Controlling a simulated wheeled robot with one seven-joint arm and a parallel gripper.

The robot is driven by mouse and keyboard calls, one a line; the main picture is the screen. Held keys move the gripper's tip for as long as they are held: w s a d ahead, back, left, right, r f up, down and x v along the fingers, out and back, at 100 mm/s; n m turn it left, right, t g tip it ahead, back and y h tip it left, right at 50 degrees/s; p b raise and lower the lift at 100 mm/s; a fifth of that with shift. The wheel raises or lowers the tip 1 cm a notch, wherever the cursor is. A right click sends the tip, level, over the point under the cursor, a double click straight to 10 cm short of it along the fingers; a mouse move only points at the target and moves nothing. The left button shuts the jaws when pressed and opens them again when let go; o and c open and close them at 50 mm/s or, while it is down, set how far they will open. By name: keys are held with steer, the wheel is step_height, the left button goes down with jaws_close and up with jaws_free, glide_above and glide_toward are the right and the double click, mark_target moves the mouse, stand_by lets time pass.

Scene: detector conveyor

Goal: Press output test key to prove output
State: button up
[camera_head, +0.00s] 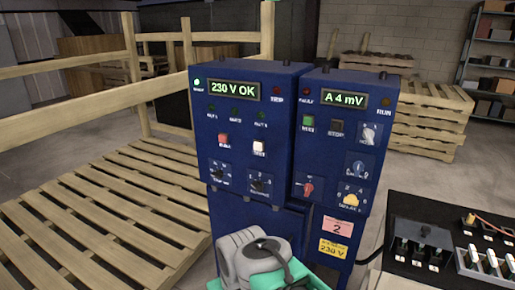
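The left dark blue control box (230,115) has a green display (234,90) reading "230 V OK". A green lamp (196,82) at its top left is lit; the TRIP lamp (277,90) looks dark red. Three output lamps below the display look dark green. A red key (222,139) and a white key (259,147) sit under them; the white key's label seems to read "TEST" but is small. Two rotary knobs are below. Grey rounded parts (258,257) at the bottom edge look like my arm. No gripper fingers can be made out.
The right blue box (345,140) shows "A 4 mV", with green and black buttons and several knobs. A black panel (450,240) with switches stands at lower right. Wooden pallets (100,210) fill the left; more pallets (425,115) are behind right.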

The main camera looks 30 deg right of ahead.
jaws_close()
stand_by(0.3)
stand_by(1.4)
